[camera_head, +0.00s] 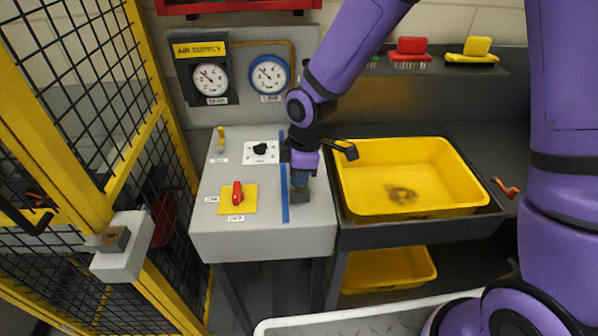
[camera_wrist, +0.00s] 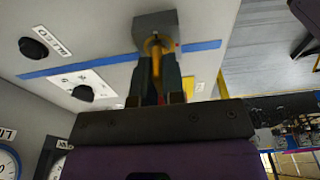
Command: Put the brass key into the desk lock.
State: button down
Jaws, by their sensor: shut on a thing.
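My gripper (camera_head: 300,182) points down right over the block. In the wrist view its fingers (camera_wrist: 158,75) are shut on the brass key (camera_wrist: 156,46), whose yellow part shows at the block's near face. The key seems to meet the block, but I cannot tell how deep it sits. The head view hides the key behind my gripper.
Left on the desk are a red switch on a yellow plate (camera_head: 237,197), a black knob (camera_head: 260,149) and a yellow lever (camera_head: 221,138). A yellow tray (camera_head: 405,212) lies to the right. A yellow mesh fence (camera_head: 165,100) with a grey lock-like block (camera_head: 115,239) borders the left.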

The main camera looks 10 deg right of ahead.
jog(key=shift+f, duration=0.3)
jog(key=c, duration=1.1)
grip_release()
jog(key=r, duration=0.3)
jog(key=d+r, duration=0.1)
jog(key=r, duration=0.6)
jog(key=shift+d+r, duration=0.15)
jog(key=shift+r, duration=0.2)
jog(key=shift+d+r, duration=0.15)
jog(key=shift+d, duration=0.05)
jog(key=s+d+r+m+t+h, duration=0.1)
jog(key=s+d+r+m+t, duration=0.15)
jog(key=d+r+m, duration=0.35)
jog(key=s+d+r+m+t+h, duration=0.1)
jog(key=s+d+r+m, duration=0.25)
jog(key=d+r, duration=0.4)
jog(key=s+d+r+m, duration=0.1)
jog(key=s+d+m, duration=0.1)
jog(key=s+d, duration=0.1)
jog(key=s+d+r+m+t, duration=0.1)
jog(key=s+d+r+m, duration=0.1)
jog(key=s, duration=0.3)
jog(key=s+d+r+m, duration=0.1)
jog(key=s+d+m, duration=0.3)
jog(key=shift+s+d+r+t+y, duration=0.2)
jog(key=shift+s+r+t+y, duration=0.05)
jog(key=shift+r+t+y, duration=0.1)
